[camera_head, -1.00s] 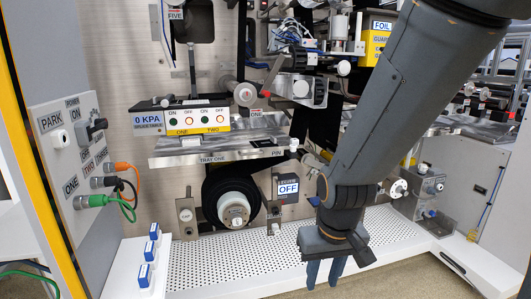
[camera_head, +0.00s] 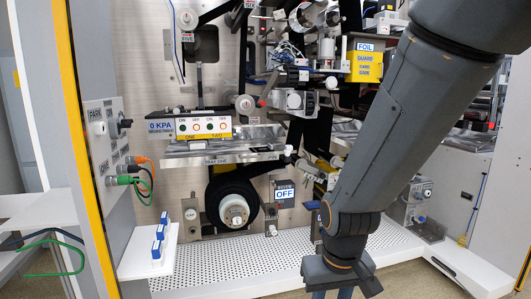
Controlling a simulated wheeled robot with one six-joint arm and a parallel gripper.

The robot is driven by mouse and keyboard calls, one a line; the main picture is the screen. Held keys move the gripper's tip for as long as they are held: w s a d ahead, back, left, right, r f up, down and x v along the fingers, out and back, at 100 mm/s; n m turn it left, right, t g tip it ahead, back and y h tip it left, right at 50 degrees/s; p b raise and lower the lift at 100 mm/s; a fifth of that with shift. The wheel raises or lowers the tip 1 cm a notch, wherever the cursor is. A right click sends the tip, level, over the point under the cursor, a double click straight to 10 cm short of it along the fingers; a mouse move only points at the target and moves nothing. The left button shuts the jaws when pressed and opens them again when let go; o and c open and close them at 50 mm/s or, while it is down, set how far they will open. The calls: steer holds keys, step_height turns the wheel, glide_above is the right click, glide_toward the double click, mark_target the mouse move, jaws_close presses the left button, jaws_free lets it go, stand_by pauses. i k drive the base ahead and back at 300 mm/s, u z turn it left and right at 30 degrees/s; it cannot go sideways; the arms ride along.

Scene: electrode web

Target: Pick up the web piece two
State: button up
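I cannot make out a piece marked as web piece two. A silvery sheet-like strip lies along the tray labelled tray one (camera_head: 222,160), under the splice table panel (camera_head: 189,128). A dark web roll (camera_head: 232,206) on a pale hub sits below that tray. My gripper (camera_head: 332,294) hangs pointing down at the bottom edge of the view, right of the roll and apart from the tray. Only the tops of its blue fingers show. Their tips are cut off, so its opening and anything between them are hidden.
A white shelf (camera_head: 140,262) with three small blue-and-white blocks stands at the left. A control panel (camera_head: 103,137) with orange and green plugs is above it. A perforated white deck (camera_head: 235,262) runs below the machine. A yellow foil guard box (camera_head: 366,66) sits upper right.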

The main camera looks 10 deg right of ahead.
mark_target(269, 148)
steer(key=z, duration=0.65)
steer(key=i, duration=1.3)
